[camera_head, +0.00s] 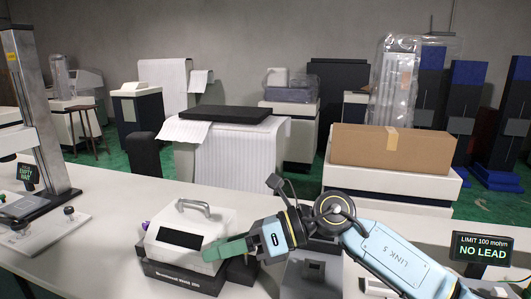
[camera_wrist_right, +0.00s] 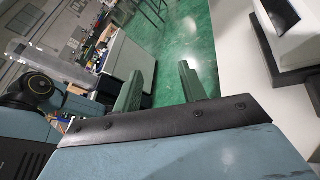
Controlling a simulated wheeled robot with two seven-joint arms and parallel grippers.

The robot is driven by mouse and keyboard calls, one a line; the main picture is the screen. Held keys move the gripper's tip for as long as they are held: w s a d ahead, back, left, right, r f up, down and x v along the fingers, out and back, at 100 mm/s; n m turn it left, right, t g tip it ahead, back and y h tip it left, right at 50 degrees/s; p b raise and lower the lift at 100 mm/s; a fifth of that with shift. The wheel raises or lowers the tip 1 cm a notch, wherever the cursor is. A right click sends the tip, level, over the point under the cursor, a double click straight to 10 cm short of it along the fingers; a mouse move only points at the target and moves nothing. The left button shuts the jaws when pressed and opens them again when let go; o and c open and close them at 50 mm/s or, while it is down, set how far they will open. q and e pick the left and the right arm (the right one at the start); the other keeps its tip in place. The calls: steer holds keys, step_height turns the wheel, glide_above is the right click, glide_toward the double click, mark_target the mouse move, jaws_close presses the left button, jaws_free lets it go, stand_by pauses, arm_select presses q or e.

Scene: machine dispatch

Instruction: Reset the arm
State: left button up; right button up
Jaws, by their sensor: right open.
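My right gripper (camera_head: 222,248) has green fingers in front of the right side of a white instrument with a handle (camera_head: 190,222). I cannot tell from the head view whether they touch it. In the right wrist view the gripper's two fingers (camera_wrist_right: 162,88) stand apart with nothing between them, over green floor. The white instrument shows there at the upper right (camera_wrist_right: 290,22), apart from the fingers. My left gripper is in neither view.
A cardboard box (camera_head: 390,150) and a paper-covered bench (camera_head: 230,155) stand behind. Free tabletop lies left of the instrument.

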step_height(320, 180, up, 6)
steer(key=d+m+t+y, duration=0.1)
steer(key=m+t+y, duration=0.65)
steer(key=m, duration=0.25)
steer(key=w+d+f+m+t+h, duration=0.2)
steer(key=d+m+t+h, duration=0.3)
steer(key=m+t, duration=0.3)
steer(key=w+d+f+m+t+h, duration=0.15)
steer(key=d+m+t+h, duration=0.35)
steer(key=m, duration=0.5)
steer(key=s+d+f+m+g+h, duration=0.4)
steer(key=d+f+m+h, duration=0.7)
steer(key=d+f+m, duration=0.4)
steer(key=s+d+f+m+g, duration=0.1)
steer(key=s+f+m+g, duration=0.1)
steer(key=s+f+g, duration=0.75)
steer(key=s+d+f+m+g, duration=0.2)
steer(key=s+f, duration=0.4)
steer(key=s, duration=0.8)
step_height(320, 180, down, 24)
steer(key=s+g, duration=0.1)
steer(key=s+d+f+g+h, duration=0.1)
steer(key=s+d+f, duration=0.2)
steer(key=s+f, duration=1.2)
steer(key=shift+s+d+f, duration=0.2)
steer(key=shift+s, duration=0.7)
